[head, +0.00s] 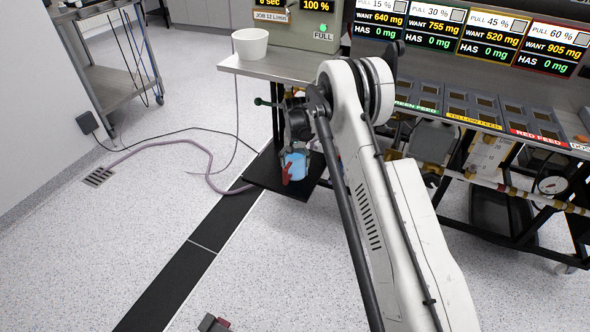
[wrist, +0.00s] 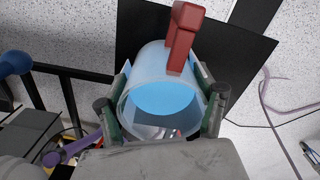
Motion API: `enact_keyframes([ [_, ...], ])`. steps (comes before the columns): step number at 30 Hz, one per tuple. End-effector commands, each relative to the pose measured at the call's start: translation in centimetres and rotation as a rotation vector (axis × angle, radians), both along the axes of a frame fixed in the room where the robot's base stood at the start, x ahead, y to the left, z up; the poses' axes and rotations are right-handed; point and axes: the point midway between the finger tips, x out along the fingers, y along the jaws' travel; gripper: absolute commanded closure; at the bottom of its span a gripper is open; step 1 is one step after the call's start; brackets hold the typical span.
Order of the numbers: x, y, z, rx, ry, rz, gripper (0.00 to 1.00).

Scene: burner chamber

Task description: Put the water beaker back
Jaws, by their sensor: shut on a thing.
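The water beaker (head: 294,166) is a clear cup with blue liquid and a red handle. My gripper (head: 294,148) is shut on it and holds it over a black mat (head: 262,178) on the floor, below the bench edge. In the wrist view the beaker (wrist: 165,95) sits between the two fingers of my gripper (wrist: 162,108), with the red handle on the far side. The blue liquid surface shows inside it. I cannot tell whether its base touches the mat.
A white bowl-like container (head: 250,43) stands on the metal shelf (head: 270,67) at upper left. The bench with labelled feed trays (head: 480,105) is at right. A purple hose (head: 180,142) and a black cable lie on the floor. Open floor is at lower left.

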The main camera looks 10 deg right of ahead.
Motion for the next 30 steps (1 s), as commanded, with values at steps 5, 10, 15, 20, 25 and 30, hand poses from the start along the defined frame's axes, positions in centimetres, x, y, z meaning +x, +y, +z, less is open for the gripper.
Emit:
enact_keyframes([
  [5,0.0,0.0,-2.7,0.000,0.000,0.000,0.86],
  [10,0.0,0.0,-3.2,0.000,0.000,0.000,0.86],
  [15,0.0,0.0,-3.1,0.000,0.000,0.000,0.86],
  [20,0.0,0.0,-3.4,0.000,0.000,0.000,0.31],
  [25,0.0,0.0,-3.4,0.000,0.000,0.000,0.11],
  [30,0.0,0.0,-3.4,0.000,0.000,0.000,0.11],
])
